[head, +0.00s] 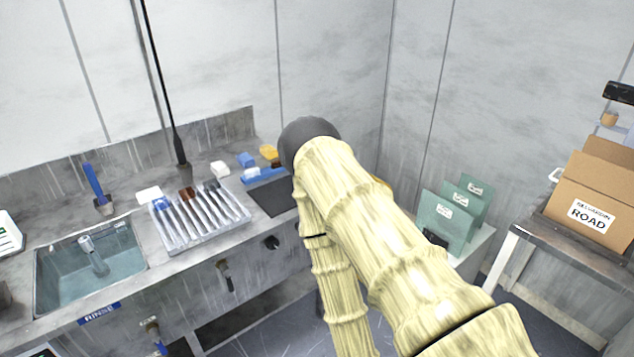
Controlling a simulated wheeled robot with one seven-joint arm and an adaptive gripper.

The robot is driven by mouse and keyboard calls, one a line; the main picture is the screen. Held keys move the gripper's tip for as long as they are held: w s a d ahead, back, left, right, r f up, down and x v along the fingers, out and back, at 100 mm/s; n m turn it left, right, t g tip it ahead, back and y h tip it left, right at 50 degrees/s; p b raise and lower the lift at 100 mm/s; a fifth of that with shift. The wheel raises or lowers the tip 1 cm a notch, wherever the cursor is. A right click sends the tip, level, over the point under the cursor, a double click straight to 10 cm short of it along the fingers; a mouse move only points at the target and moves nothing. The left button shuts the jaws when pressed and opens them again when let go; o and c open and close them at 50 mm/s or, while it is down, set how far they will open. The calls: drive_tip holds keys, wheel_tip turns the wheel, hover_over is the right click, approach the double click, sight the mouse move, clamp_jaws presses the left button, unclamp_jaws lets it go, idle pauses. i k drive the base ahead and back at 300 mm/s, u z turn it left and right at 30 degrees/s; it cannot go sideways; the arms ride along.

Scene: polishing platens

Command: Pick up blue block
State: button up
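A small blue block (246,160) lies on the back part of the grey counter, between a white block (220,169) and a yellow block (268,152). A long blue brush-like item (263,175) lies just in front of it. My arm reaches up through the middle of the picture, and its dark elbow joint is to the right of these blocks. I cannot make out my gripper or its fingers.
A ribbed drying rack (205,228) stands left of the blocks, with a sink (60,291) further left. A dark mat (272,198) lies in front of the blocks. Green panels (443,222) and a cardboard box (601,185) stand at right.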

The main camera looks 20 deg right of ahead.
sight(251, 173)
drive_tip(key=z, duration=0.7)
drive_tip(key=k, duration=0.95)
drive_tip(key=z, duration=0.95)
drive_tip(key=i, duration=0.95)
drive_tip(key=u, duration=0.55)
drive_tip(key=i, duration=0.8)
drive_tip(key=u, duration=0.85)
